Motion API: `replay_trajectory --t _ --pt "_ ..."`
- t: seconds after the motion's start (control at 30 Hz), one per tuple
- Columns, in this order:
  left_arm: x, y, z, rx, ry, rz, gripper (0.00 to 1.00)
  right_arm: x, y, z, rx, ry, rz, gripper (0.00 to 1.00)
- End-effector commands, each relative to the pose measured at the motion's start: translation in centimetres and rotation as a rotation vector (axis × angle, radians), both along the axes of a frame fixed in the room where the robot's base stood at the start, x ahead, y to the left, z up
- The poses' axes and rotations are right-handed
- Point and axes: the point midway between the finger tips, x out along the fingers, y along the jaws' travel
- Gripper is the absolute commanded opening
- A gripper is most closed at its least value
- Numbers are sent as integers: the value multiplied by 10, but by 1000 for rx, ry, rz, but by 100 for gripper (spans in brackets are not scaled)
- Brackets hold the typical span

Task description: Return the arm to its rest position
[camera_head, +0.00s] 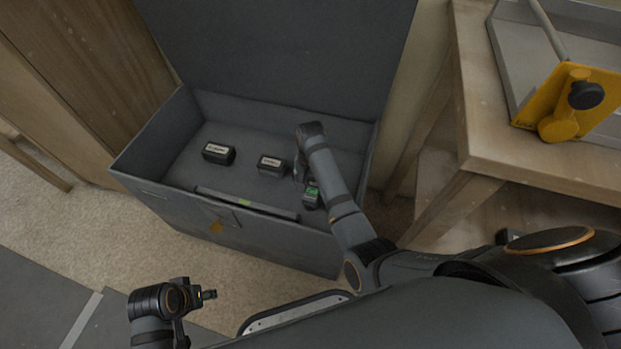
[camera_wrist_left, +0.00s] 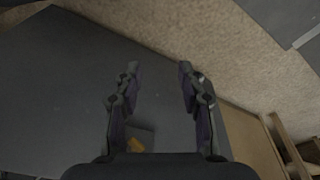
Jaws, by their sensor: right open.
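My right arm reaches down into the open grey chest (camera_head: 165,195). My right gripper (camera_head: 302,183) is open, low at the chest's right end and partly hidden by its own wrist. A small dark object with a green top (camera_head: 311,194) is right beside it in the chest; I cannot tell whether they touch. My left gripper (camera_head: 208,294) is in front of the chest at the lower left. In the left wrist view the left gripper (camera_wrist_left: 158,70) is open, its two fingers apart with nothing between them.
Two dark labelled blocks, a left one (camera_head: 218,153) and a right one (camera_head: 271,166), lie in the chest. Its raised lid (camera_head: 280,50) stands behind. A wooden table (camera_head: 500,125) with a yellow-ended grey item (camera_head: 570,100) is at the right. Bare carpet (camera_head: 70,235) lies left of the chest.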

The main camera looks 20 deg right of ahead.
Motion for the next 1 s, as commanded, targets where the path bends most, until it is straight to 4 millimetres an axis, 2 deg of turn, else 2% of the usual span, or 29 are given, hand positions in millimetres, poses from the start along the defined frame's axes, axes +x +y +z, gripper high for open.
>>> replay_trajectory --t 0.1,0.67,0.77,0.9,1.0 --pt "0 1 3 5 12 0 40 0 0 6 0 1 0 72" --pt "0 2 -1 6 15 3 40 0 0 9 -1 1 0 72" --pt "1 8 -20 17 26 12 40 0 0 25 0 0 0 72" --pt "-4 23 -74 48 36 31 40 0 0 55 -1 1 0 72" --pt "-14 32 -106 65 38 38 40 0 0 67 0 1 0 72"
